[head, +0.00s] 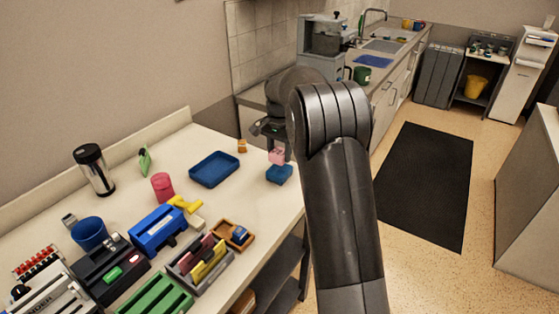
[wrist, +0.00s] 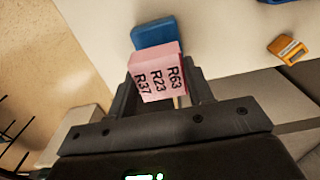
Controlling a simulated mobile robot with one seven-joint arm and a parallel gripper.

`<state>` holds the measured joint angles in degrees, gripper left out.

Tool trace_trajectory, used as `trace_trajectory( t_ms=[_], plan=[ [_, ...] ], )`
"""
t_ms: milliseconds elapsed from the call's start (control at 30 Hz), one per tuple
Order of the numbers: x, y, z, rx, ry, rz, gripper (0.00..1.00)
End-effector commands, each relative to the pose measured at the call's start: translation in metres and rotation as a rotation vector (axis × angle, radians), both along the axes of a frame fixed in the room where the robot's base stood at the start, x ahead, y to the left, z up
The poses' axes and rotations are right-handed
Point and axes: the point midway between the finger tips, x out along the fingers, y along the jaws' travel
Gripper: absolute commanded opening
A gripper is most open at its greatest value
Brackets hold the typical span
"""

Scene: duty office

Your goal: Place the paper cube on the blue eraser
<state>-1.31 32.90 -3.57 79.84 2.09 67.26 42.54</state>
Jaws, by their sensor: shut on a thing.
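The paper cube (head: 277,156) is a pink block; in the wrist view the cube (wrist: 158,72) shows printed labels R63, R23 and R37. My gripper (head: 276,146) is shut on it, with one finger on each side; the fingers also show in the wrist view (wrist: 160,88). The blue eraser (head: 279,175) lies near the table's right edge, directly below the cube in the head view. In the wrist view the eraser (wrist: 153,31) shows beyond the cube, which hides part of it. I cannot tell whether cube and eraser touch.
A blue tray (head: 214,169) and a small orange item (head: 242,146) stand left of the eraser. A pink cup-like object (head: 162,187), a blue stapler-like box (head: 157,230) and several desk items crowd the nearer table. Bare tabletop lies between tray and eraser.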

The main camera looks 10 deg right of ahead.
Motion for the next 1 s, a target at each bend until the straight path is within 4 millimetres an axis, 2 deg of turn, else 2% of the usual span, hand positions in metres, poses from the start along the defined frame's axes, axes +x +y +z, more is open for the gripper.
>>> trace_trajectory(
  t_ms=[200,567,600,867,1000],
  plan=[
    [-0.001,0.000,-0.032,0.000,0.004,0.000,0.24],
    [-0.001,0.000,-0.037,0.000,0.001,0.000,0.24],
    [0.000,0.000,-0.037,0.001,0.001,0.000,0.48],
    [0.000,0.000,-0.037,0.001,0.001,0.000,0.69],
    [0.000,0.000,-0.037,0.001,0.001,0.000,0.69]
  ],
)
